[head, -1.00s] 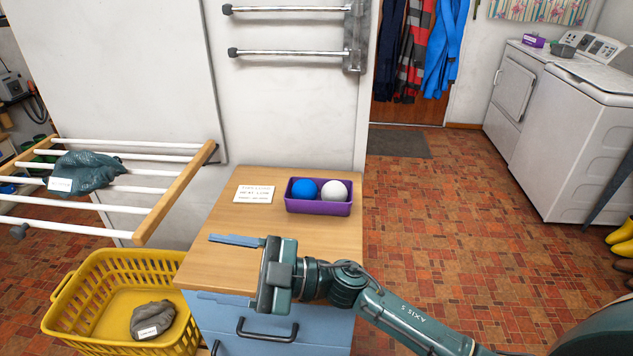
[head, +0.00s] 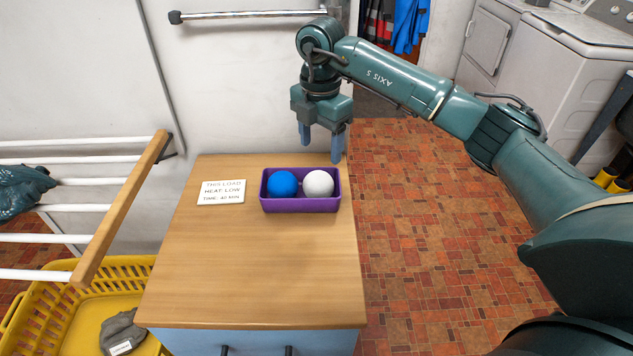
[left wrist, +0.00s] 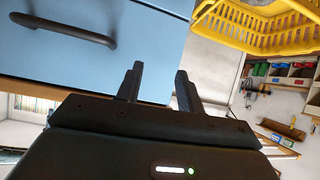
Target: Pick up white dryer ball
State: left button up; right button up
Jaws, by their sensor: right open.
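The white dryer ball (head: 319,184) sits in the right half of a small purple tray (head: 300,205) on the wooden cabinet top. A blue ball (head: 282,184) sits beside it in the left half. My right gripper (head: 320,146) is open and empty, with its fingers pointing down above and behind the tray, near the white ball. My left gripper (left wrist: 155,85) shows only in the left wrist view, its two fingers apart with nothing between them, near the blue drawer front.
A printed card (head: 221,192) lies left of the tray. The front of the wooden top (head: 255,270) is clear. A drying rack (head: 120,210) and a yellow basket (head: 65,310) with a grey cloth stand at left. A wall rail (head: 250,13) is behind.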

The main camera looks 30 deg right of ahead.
aim_at(318, 174)
jog(key=f+p, duration=0.1)
jog(key=f, duration=0.8)
jog(key=shift+a+f, duration=0.15)
jog(key=shift+a, duration=0.05)
jog(key=c, duration=0.6)
